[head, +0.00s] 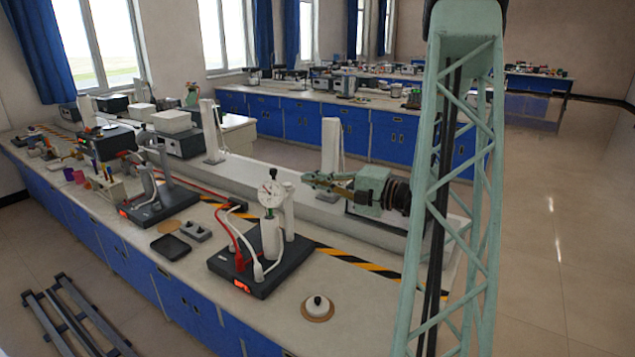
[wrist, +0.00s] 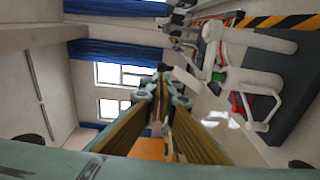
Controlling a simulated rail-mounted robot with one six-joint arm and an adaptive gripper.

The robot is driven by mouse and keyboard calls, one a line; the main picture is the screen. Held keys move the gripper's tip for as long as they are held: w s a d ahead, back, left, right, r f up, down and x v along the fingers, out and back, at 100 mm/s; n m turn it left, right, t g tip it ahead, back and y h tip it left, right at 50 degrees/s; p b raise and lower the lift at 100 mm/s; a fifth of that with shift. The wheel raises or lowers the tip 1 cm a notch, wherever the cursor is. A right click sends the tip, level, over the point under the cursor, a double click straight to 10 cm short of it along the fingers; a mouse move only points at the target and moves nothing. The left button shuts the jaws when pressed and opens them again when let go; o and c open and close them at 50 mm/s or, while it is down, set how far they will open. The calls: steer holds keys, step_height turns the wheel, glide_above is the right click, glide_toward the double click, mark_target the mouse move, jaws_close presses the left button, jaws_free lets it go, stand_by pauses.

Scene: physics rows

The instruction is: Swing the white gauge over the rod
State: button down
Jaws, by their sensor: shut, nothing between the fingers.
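The white gauge (head: 270,193), a round dial with a green piece on its stem, sits at the upper end of a white post (head: 288,212) on a black base (head: 262,268). A pale upright cylinder (head: 270,238), apparently the rod, stands on the base beneath the gauge, close to its stem. I cannot tell whether they touch or line up exactly. My gripper (head: 309,181) is shut and empty, just right of the gauge at about dial height, apparently apart from it. In the wrist view my fingers (wrist: 160,82) meet at their tips, and the rod (wrist: 253,80) lies to their right.
Red and white cables rise from the base. A white round-knobbed lid (head: 317,308) lies on the bench in front. A second similar black unit (head: 163,205) stands to the left, with a small dark tray (head: 170,247) between. A raised white ledge (head: 240,180) runs behind.

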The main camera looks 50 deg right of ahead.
mark_target(275, 172)
steer(key=shift+b+x, duration=0.6)
steer(key=shift+x, duration=4.15)
steer(key=shift+w+a+r, duration=0.1)
steer(key=shift+a, duration=0.05)
steer(key=shift+w+a+r+p, duration=0.1)
steer(key=shift+w+a+p, duration=0.2)
steer(key=shift+p, duration=0.4)
steer(key=shift+w+a+p, duration=0.55)
steer(key=shift+w+p, duration=0.35)
steer(key=shift+p, duration=0.1)
steer(key=shift+s, duration=0.1)
steer(key=shift+p+v, duration=0.35)
steer(key=shift+v, duration=0.5)
steer(key=a+v, duration=0.2)
steer(key=v, duration=1)
steer(key=shift+s+a+p, duration=0.2)
steer(key=shift+a+p, duration=0.2)
steer(key=shift+a, duration=0.15)
